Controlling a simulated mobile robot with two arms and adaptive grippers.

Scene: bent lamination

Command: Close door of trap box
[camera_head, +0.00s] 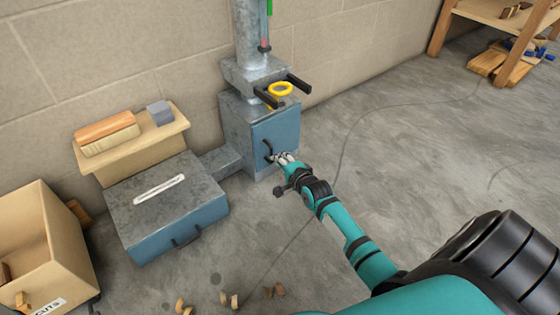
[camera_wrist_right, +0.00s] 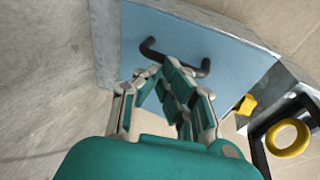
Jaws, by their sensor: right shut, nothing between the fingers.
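The trap box (camera_head: 235,122) is a grey metal box at the foot of a metal duct by the wall. Its blue door (camera_head: 276,132) covers the front and looks flush or nearly so; I cannot tell whether a small gap is left. A dark bar handle (camera_head: 268,151) is on the door; it also shows in the right wrist view (camera_wrist_right: 205,68). My right gripper (camera_head: 283,158) is shut and empty, just in front of the door beside the handle. In the right wrist view its fingertips (camera_wrist_right: 165,72) overlap the handle; contact is unclear. My left gripper is not in view.
A yellow ring (camera_head: 280,89) and dark bars (camera_head: 298,84) stick out above the door. Left of it are a low metal box with a blue front (camera_head: 180,230), a wooden shelf (camera_head: 140,150) and an offcuts crate (camera_head: 45,235).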

